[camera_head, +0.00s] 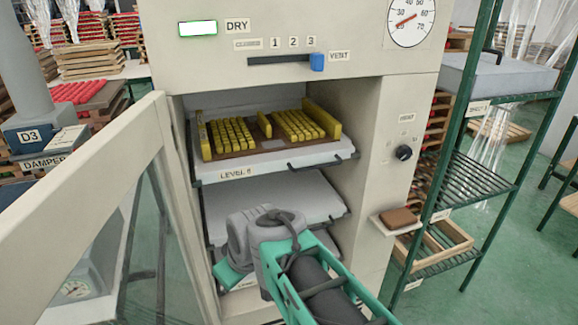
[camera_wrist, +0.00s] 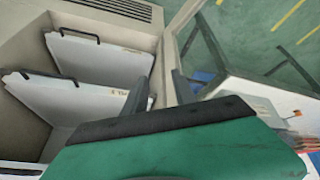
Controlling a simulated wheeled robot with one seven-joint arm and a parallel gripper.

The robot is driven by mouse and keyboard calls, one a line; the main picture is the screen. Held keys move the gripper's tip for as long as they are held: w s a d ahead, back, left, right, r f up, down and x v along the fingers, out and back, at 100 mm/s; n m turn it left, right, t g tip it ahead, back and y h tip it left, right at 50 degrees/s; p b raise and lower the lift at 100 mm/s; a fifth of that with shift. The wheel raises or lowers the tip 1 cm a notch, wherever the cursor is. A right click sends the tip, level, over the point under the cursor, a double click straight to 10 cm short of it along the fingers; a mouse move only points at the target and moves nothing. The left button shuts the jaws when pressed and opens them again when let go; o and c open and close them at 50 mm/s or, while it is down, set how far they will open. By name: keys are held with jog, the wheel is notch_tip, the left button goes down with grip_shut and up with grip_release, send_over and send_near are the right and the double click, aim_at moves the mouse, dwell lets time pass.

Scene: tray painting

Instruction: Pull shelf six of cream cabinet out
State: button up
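The cream cabinet (camera_head: 365,150) stands with its door (camera_head: 75,205) swung open to the left. Shelf six (camera_head: 245,175), a white shelf labelled "LEVEL 6", holds a brown board with rows of yellow pieces. Its dark handle (camera_head: 315,161) is on the front edge, right of the label. My gripper (camera_wrist: 160,82) shows two dark fingers standing apart with nothing between them in the wrist view. In the head view it is low in front of the cabinet, below shelf six, with its fingertips hidden. Two white shelf fronts with dark handles show left of the fingers in the wrist view; their levels are unclear.
A lower white shelf (camera_head: 270,205) is partly hidden behind my arm. The open glass door (camera_wrist: 235,45) is close to the right of the fingers in the wrist view. A small ledge with a brown block (camera_head: 398,218) and a green rack (camera_head: 470,185) stand right.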

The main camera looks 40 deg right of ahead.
jog(key=w+d+r+n+t+b, duration=0.25)
jog(key=w+d+n+t, duration=0.35)
jog(key=d, duration=0.6)
jog(key=n+t+h+b, duration=0.3)
jog(key=n+t+h, duration=0.1)
jog(key=n+h, duration=0.15)
send_near(318, 167)
jog(key=x, duration=0.3)
jog(key=shift+n+y, duration=0.25)
jog(key=shift+y, duration=0.1)
jog(key=p+x, duration=0.2)
jog(key=x, duration=0.5)
jog(key=shift+s+d, duration=0.1)
jog(key=shift+w+d, duration=0.1)
jog(key=shift+w, duration=0.2)
grip_shut()
